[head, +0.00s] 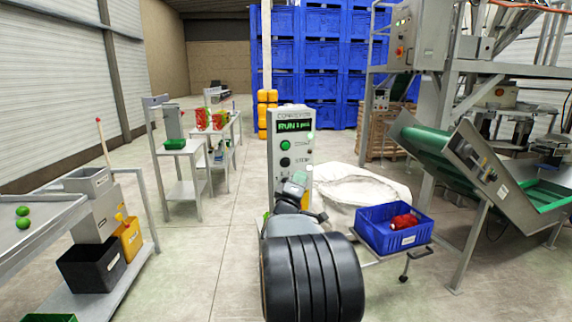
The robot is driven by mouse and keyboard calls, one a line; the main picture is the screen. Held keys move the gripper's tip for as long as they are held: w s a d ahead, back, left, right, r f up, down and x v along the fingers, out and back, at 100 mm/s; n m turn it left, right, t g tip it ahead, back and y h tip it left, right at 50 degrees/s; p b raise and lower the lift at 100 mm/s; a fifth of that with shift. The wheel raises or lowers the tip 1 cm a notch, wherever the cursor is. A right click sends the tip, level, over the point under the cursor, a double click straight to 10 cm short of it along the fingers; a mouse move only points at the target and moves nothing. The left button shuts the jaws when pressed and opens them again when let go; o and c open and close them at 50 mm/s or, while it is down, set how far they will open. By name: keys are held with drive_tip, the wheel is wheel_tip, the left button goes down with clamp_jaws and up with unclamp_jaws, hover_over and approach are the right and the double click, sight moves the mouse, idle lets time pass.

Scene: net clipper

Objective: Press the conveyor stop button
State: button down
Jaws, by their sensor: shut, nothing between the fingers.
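The conveyor control box (290,118) is a pale grey upright cabinet in the middle of the head view. Its green-lit display (294,125) reads RUN and some smaller text. A green button (285,145) and a dark round knob or button (285,161) sit below the display. No red stop button shows clearly; the lower part of the panel is hidden behind my arm. My gripper (299,180) is shut and empty, in front of the lower panel. I cannot tell whether it touches the panel.
A blue crate (374,239) with red nets stands on a cart at right, beside a white sack (350,187). A green conveyor (430,140) rises further right. Steel tables (180,152) stand at left. Open floor (232,220) lies left of the box.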

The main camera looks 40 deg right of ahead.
drive_tip(key=shift+w+d+p, duration=0.35)
drive_tip(key=shift+w+d, duration=0.25)
drive_tip(key=shift+w, duration=0.6)
drive_tip(key=shift+w+d+p, duration=0.4)
drive_tip(key=shift+w+d, duration=0.2)
drive_tip(key=shift+w, duration=0.55)
drive_tip(key=shift+w+d+p, duration=0.35)
drive_tip(key=shift+w+d, duration=0.25)
drive_tip(key=shift+w, duration=0.6)
drive_tip(key=shift+w+d, duration=0.1)
drive_tip(key=shift+w, duration=0.1)
drive_tip(key=shift+w+d, duration=0.1)
drive_tip(key=shift+w, duration=0.1)
drive_tip(key=shift+w+d, duration=0.2)
drive_tip(key=shift+w, duration=0.15)
drive_tip(key=shift+s+a, duration=0.1)
drive_tip(key=shift+s, duration=0.05)
idle(0.5)
drive_tip(key=shift+s+a+b, duration=0.3)
drive_tip(key=shift+s+b, duration=0.2)
drive_tip(key=shift+s, duration=0.1)
drive_tip(key=shift+s+a+b, duration=0.35)
drive_tip(key=shift+s+a, duration=0.05)
drive_tip(key=shift+s, duration=0.35)
drive_tip(key=shift+s+a+b, duration=0.35)
drive_tip(key=shift+s+b, duration=0.05)
drive_tip(key=shift+s, duration=0.35)
drive_tip(key=shift+s+a+b, duration=0.35)
drive_tip(key=shift+s+a, duration=0.05)
drive_tip(key=shift+s, duration=0.35)
